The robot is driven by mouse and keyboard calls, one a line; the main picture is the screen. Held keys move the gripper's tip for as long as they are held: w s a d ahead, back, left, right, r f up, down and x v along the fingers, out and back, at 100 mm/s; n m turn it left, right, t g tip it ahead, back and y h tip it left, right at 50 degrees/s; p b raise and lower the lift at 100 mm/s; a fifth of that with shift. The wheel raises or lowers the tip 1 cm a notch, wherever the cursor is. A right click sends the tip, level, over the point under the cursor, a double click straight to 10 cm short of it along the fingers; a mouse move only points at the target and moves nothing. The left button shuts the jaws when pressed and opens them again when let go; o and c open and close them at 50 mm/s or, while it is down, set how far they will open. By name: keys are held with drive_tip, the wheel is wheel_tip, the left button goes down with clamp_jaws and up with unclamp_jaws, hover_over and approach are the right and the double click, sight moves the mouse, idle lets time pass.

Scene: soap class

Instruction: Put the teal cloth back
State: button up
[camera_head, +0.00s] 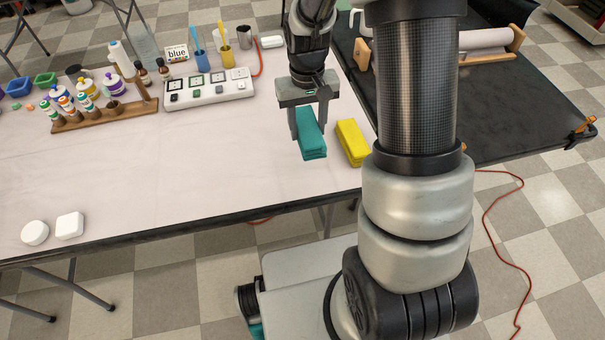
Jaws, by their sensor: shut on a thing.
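The folded teal cloth (312,138) is at the right part of the pale table, between the fingers of my gripper (309,122). My gripper points down and is shut on the cloth's far part; the near part sticks out toward the front edge. I cannot tell whether the cloth touches the table or hangs just above it. A folded yellow cloth (352,143) lies just to the right of the teal one, with a narrow gap between them.
A white board with small squares (210,90) lies left of my gripper, with blue and yellow cups behind it. A wooden rack (105,116) of bottles stands further left. Two white soaps (69,225) lie near the front left edge. The table's middle front is clear.

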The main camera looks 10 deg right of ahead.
drive_tip(key=b, duration=0.2)
drive_tip(key=shift+w+a+b, duration=0.2)
drive_tip(key=shift+w+b, duration=0.05)
drive_tip(key=shift+b, duration=0.05)
wheel_tip(320, 180, down, 9)
drive_tip(key=shift+f+b, duration=0.2)
drive_tip(key=shift+b, duration=0.8)
drive_tip(key=shift+f, duration=0.2)
drive_tip(key=o, duration=1)
drive_tip(key=shift+r, duration=0.1)
